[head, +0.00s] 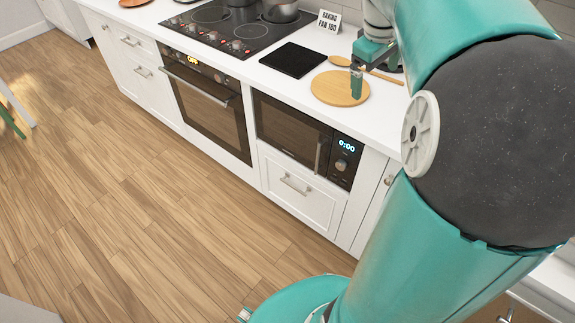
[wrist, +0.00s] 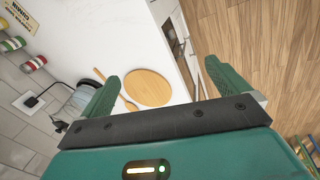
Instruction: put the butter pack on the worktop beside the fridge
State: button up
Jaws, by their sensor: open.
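No butter pack and no fridge can be made out in either view. The white worktop (head: 384,118) runs along the top of the head view. It also shows in the wrist view (wrist: 110,40). My gripper (head: 357,84) is over the worktop near the round wooden board in the head view. In the wrist view my gripper (wrist: 161,70) has its two green fingers wide apart, with nothing between them. The worktop and the wooden board lie beyond the fingers. My arm hides the right part of the head view.
On the worktop are a round wooden board (head: 333,90), a wooden spoon (head: 340,61), a black square board (head: 293,60) and a hob (head: 228,30) with pots. An oven (head: 205,98) and microwave (head: 292,133) sit below. Jars (wrist: 33,64) stand near the wall.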

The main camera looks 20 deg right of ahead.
jog(key=s+a+f+m+t+y, duration=0.1)
jog(key=s+a, duration=0.3)
jog(key=a, duration=0.5)
jog(key=s+a+f+m+t, duration=0.1)
jog(key=s+a, duration=0.3)
jog(key=a, duration=0.4)
jog(key=s+a+f+m+t+y, duration=0.1)
jog(key=s+a+f+t, duration=0.1)
jog(key=a, duration=0.7)
jog(key=shift+s+a+f+y, duration=0.35)
jog(key=shift+s+f, duration=0.1)
jog(key=shift+s, duration=0.8)
